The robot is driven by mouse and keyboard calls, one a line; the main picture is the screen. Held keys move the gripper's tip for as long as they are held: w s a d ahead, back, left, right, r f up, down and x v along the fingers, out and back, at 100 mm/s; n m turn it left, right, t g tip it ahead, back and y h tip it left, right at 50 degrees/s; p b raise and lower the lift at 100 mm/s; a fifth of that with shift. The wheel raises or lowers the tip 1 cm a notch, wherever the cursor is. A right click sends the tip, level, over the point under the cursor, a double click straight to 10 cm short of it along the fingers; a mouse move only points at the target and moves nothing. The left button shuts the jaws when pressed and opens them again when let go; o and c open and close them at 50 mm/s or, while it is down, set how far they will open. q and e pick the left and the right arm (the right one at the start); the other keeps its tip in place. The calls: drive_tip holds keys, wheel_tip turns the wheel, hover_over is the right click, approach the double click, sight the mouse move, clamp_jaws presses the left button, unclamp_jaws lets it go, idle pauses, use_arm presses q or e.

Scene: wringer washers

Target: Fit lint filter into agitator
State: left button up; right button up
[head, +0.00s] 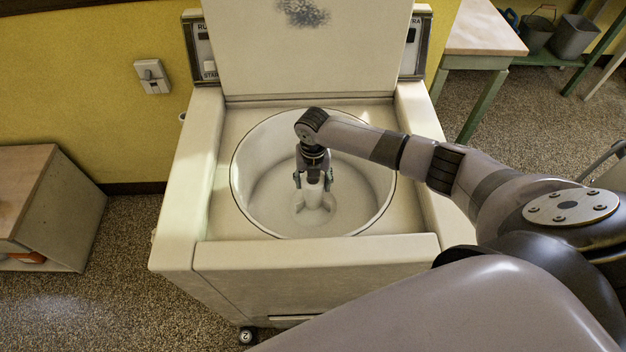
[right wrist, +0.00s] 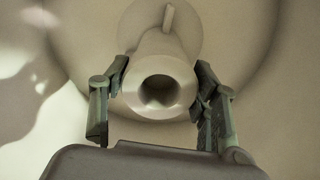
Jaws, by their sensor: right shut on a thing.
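The agitator (head: 314,201) is a pale post with fins at its foot, standing upright in the middle of the washer tub (head: 262,190). My right gripper (head: 313,183) points down into the tub over the agitator's top and is shut on the lint filter. In the right wrist view the lint filter (right wrist: 182,105) is a pale round cup with a dark hollow, between the two fingers of my gripper (right wrist: 160,92). It lines up with the agitator (right wrist: 160,42) behind it. I cannot tell how deep it sits, as the joint is hidden. My left gripper is not in view.
The washer's lid (head: 310,50) stands raised behind the tub. The tub rim (head: 236,165) surrounds my gripper, with free room inside. A low wooden cabinet (head: 40,205) is at left, and a table (head: 484,32) with buckets beyond it is at back right.

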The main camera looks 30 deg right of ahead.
drive_tip(key=shift+s+f, duration=0.2)
drive_tip(key=shift+f, duration=0.05)
drive_tip(key=o, duration=1.2)
drive_tip(key=shift+w+r, duration=0.1)
drive_tip(key=shift+w, duration=0.05)
drive_tip(key=o, duration=0.5)
drive_tip(key=shift+r, duration=0.15)
drive_tip(key=shift+r+p, duration=3.2)
drive_tip(key=shift+r, duration=0.2)
drive_tip(key=shift+w, duration=0.1)
